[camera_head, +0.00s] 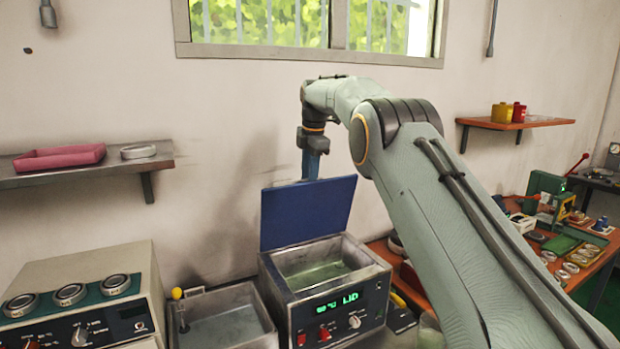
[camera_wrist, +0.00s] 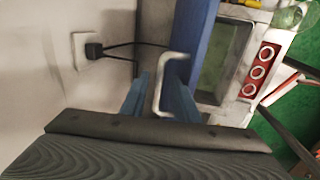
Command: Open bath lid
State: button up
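The blue bath lid (camera_head: 308,212) stands raised, close to upright, at the back edge of the metal bath (camera_head: 372,262). The open bath shows pale greenish liquid inside. In the wrist view the lid (camera_wrist: 204,25) is seen nearly edge-on, with a pale bracket handle (camera_wrist: 158,85) on its face. My gripper (camera_head: 313,172) is at the top of the lid in the head view. In the wrist view my gripper's blue fingers (camera_wrist: 154,100) are apart, with the handle bar between them. They do not look clamped on it. The bath also shows in the wrist view (camera_wrist: 235,112).
A second open basin (camera_head: 225,325) stands left of the bath, beside a machine with several rings (camera_head: 70,294). A wall shelf (camera_head: 60,178) holds a pink tray (camera_head: 60,159). A bench (camera_head: 595,270) with small parts is at right. The wall is close behind the lid.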

notch_tip(320, 180, up, 8)
jog(key=s+b, duration=0.1)
jog(key=shift+s+d+f+b, duration=0.2)
jog(key=shift+d+b, duration=0.15)
jog(key=shift+b, duration=0.05)
